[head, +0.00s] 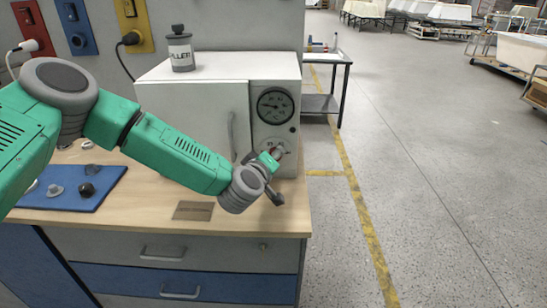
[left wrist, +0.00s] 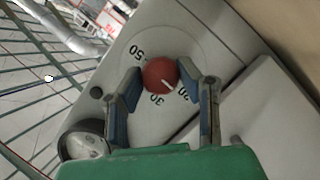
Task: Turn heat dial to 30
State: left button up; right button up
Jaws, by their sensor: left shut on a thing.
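The heat dial is a round red knob (left wrist: 159,73) on a pale panel in the left wrist view. Black numbers 50 and 30 show around it, and another label is partly hidden by a finger. Its white mark points between the 30 and that half-hidden label. My left gripper (left wrist: 161,69) has one finger on each side of the dial and is shut on it. In the head view my left gripper (head: 271,166) reaches the lower front panel of the white oven (head: 190,105) and covers most of the dial. My right gripper is not in view.
A round gauge (head: 275,106) sits above the dial, beside the closed oven door. A grey can (head: 180,50) stands on the oven. A blue mat (head: 68,203) with several small parts lies on the wooden bench (head: 150,222). The floor at right is open.

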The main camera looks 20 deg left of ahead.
pick_arm(q)
jog(key=shift+d+m+p, duration=0.1)
jog(key=shift+m+p, duration=0.2)
jog(key=shift+p, duration=0.35)
jog(key=shift+d+m+g+y+p, duration=0.1)
jog(key=shift+m+g+y+p, duration=0.5)
jog(key=shift+m+y+p, duration=0.9)
jog(key=shift+d+m+g+y+p, duration=0.1)
jog(key=shift+m+g+y+p, duration=0.7)
jog(key=shift+m+p, duration=1.2)
jog(key=shift+a+m+y, duration=0.1)
jog(key=shift+m+y, duration=0.2)
jog(key=shift+w, duration=0.1)
jog(key=o, duration=1.1)
jog(key=shift+o, duration=0.2)
jog(key=shift+r, duration=0.1)
